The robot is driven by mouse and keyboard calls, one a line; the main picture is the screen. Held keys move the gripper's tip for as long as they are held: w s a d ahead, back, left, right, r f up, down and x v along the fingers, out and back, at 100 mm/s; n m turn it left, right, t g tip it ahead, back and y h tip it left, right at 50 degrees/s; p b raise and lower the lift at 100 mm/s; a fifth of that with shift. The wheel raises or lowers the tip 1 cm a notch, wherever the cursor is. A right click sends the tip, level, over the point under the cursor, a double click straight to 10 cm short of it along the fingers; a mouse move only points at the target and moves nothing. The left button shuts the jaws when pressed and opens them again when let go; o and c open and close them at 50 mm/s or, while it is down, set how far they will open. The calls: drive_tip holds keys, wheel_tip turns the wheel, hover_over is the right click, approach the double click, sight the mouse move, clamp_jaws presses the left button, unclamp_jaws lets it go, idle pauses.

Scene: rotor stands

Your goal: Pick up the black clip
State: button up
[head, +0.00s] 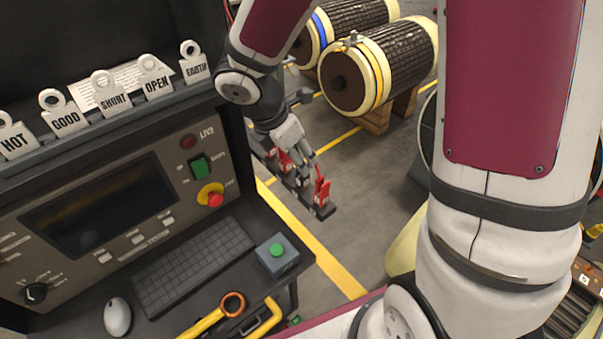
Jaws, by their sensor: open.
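My gripper (304,168) points down over a narrow dark rail (324,211) beside the console. It is open, with its fingers around or just in front of a dark clip (303,182) on the rail. This looks like the black clip. It is small and partly hidden by the fingers, so I cannot tell whether they touch it. A red clip (321,188) stands upright at the near end of the rail. Another red clip (285,161) stands farther back, partly behind my gripper.
A console with a screen (98,205), keyboard (190,268), mouse (117,316) and green button box (277,256) fills the left. Label tags (113,99) line its shelf. A large rotor (378,65) lies on wooden blocks behind. Open floor (365,200) lies right of the rail.

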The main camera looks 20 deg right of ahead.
sight(302, 182)
drive_tip(key=shift+x, duration=2.65)
drive_tip(key=shift+a, duration=0.1)
drive_tip(key=shift+c, duration=0.6)
clamp_jaws()
